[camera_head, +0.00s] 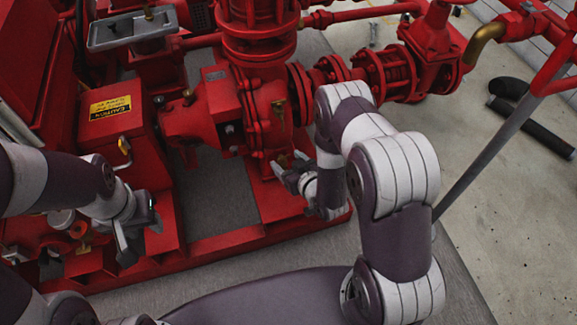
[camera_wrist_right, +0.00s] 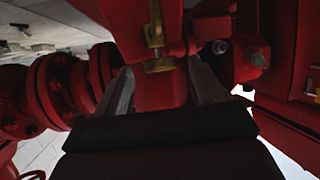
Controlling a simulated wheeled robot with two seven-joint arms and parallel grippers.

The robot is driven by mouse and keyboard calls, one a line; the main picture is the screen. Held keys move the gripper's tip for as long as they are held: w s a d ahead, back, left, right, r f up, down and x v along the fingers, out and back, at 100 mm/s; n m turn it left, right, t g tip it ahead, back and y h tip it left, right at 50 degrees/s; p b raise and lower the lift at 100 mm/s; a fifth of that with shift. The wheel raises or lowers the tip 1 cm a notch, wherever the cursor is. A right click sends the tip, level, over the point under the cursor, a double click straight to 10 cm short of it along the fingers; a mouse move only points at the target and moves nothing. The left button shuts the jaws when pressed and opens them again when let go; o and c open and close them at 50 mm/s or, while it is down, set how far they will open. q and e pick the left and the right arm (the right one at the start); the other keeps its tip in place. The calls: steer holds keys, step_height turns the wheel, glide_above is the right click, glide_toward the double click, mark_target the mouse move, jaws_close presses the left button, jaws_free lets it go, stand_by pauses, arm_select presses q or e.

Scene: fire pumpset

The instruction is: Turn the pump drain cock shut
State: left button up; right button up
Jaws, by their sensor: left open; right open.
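The drain cock is a brass fitting (camera_wrist_right: 156,38) with a short crosswise brass handle (camera_wrist_right: 160,65), in the upper middle of the right wrist view, in front of red pump parts. My right gripper (camera_head: 287,165) is open beside the lower front of the red pump casing (camera_head: 262,110). In the right wrist view its two grey fingers (camera_wrist_right: 163,88) stand either side of the brass handle's line; contact cannot be told. In the head view I cannot make out the cock clearly near the fingers. My left gripper (camera_head: 138,232) is open and empty, low over the skid's left part.
A red box with a yellow caution label (camera_head: 110,106) stands left of the pump. Red flanged pipework (camera_head: 385,72) runs right behind my right arm. The red skid rail (camera_head: 220,242) crosses below the pump. Black pipe pieces (camera_head: 535,125) lie on open concrete at right.

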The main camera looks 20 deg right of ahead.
steer(key=shift+w, duration=0.15)
steer(key=c, duration=1.1)
steer(key=shift+o, duration=0.2)
steer(key=shift+a+r+m+h+p, duration=0.15)
steer(key=shift+a+m+h+p, duration=0.2)
steer(key=shift+m+h+p, duration=0.3)
steer(key=shift+m+h, duration=0.65)
steer(key=shift+h, duration=0.2)
steer(key=shift+f+t, duration=0.2)
steer(key=shift+t, duration=0.1)
steer(key=o, duration=1.1)
steer(key=shift+c, duration=0.2)
